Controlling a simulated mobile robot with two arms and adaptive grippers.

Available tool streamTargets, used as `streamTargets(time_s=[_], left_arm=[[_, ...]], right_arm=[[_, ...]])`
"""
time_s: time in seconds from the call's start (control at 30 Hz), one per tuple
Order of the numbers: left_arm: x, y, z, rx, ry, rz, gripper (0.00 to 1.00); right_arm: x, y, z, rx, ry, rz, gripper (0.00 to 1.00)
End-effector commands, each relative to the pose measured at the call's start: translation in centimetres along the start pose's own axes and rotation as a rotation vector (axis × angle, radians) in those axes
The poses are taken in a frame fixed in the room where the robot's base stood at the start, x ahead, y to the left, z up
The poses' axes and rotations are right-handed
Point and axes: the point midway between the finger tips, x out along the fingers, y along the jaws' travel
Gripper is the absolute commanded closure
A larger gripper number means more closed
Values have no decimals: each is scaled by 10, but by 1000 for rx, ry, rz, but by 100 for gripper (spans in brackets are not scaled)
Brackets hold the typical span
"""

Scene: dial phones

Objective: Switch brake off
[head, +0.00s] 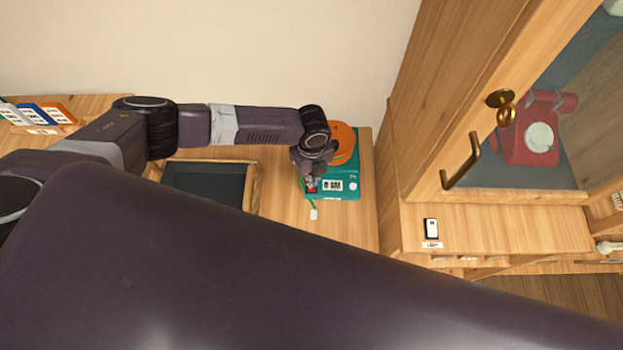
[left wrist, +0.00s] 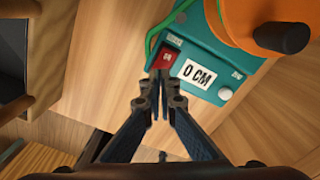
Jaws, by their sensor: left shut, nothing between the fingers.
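A teal device (head: 346,172) with an orange wheel (head: 343,145) on its back part stands on the wooden surface against the wall. In the left wrist view the teal device (left wrist: 202,50) shows a "0 CM" label, a red switch (left wrist: 168,58), a pale round button (left wrist: 225,93) and the orange wheel (left wrist: 262,18) with a dark knob. My left gripper (head: 311,183) is over the device's left front corner. In the left wrist view the left gripper (left wrist: 160,76) is shut and empty, its fingertips at the red switch, partly covering it. Whether they touch it I cannot tell. My right gripper is not in view.
A dark tray (head: 255,190) with a wooden rim lies left of the device. A green cord with a white tag (head: 314,214) hangs in front. On the right is a wooden cabinet with a brass handle (head: 461,162) and a red phone (head: 535,130) behind glass.

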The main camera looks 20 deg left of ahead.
Motion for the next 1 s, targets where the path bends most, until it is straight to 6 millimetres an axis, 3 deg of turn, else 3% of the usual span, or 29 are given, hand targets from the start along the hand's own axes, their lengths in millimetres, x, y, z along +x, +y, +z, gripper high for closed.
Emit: streamTargets(time_s=[0.43,1.0], left_arm=[[-39,0,0,1,0,1,100],[-40,0,0,0,0,0,100]], right_arm=[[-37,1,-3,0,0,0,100],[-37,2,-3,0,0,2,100]])
